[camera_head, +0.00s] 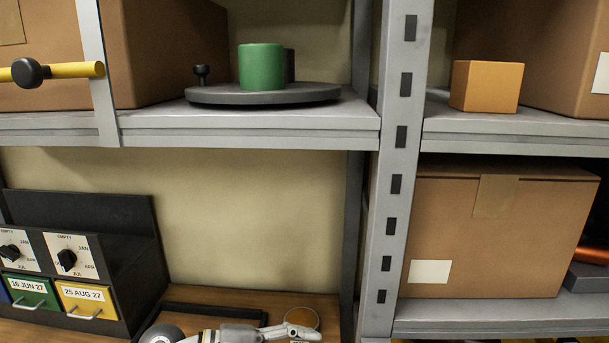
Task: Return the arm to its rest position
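My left arm comes in along the bottom edge of the head view, low over the wooden bench (190,300). My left gripper (304,332) points to the right and is partly cut off by the picture's lower edge. It lies close to a round brown disc with a pale rim (303,316), and I cannot tell whether they touch. Whether its fingers are open or shut does not show clearly, and I see nothing held. My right gripper is not in view.
A dark box with dials and drawers (128,275) stands left on the bench. A grey shelf (250,128) above carries a green cylinder (261,67) on a dark turntable (264,97). A grey upright (389,200) stands right of the bench; beyond it are a cardboard box (480,240) and orange block (486,86).

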